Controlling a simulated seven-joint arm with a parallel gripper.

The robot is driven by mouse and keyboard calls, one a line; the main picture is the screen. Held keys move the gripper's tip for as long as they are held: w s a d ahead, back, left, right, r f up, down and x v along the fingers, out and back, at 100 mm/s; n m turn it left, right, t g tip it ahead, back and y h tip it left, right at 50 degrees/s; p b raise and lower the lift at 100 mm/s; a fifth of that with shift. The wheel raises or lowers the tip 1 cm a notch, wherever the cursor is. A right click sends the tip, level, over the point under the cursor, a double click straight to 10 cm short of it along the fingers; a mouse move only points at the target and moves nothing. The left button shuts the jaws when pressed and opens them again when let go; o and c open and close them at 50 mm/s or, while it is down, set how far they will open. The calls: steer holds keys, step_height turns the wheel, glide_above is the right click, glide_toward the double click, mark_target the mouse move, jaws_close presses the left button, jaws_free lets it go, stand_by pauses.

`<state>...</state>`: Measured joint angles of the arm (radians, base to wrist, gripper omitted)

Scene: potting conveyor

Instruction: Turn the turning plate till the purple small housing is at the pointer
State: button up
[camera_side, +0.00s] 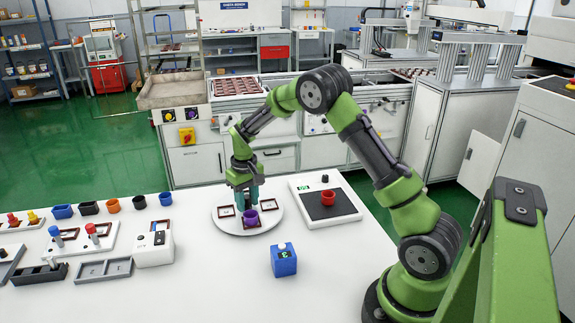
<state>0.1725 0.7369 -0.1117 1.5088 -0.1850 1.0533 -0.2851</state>
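The turning plate (236,230) is a round white disc on the white table, with several small brown-framed holders on it. The purple small housing (250,217) sits in the holder at the plate's near side, just below my gripper. My gripper (246,204) points down over the plate, its teal fingers close behind the purple housing. From this side I cannot tell whether the fingers touch anything or how far apart they are. Part of the plate's far side is hidden by the gripper. I cannot make out the pointer clearly.
A blue block (284,262) stands in front of the plate. A scale-like device (345,208) with a red cup (328,197) stands to its right. Switch boxes, grey trays (103,270) and several coloured cups fill the table's left. The front middle of the table is clear.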

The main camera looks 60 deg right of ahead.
steer(key=shift+c, duration=0.5)
jaws_close()
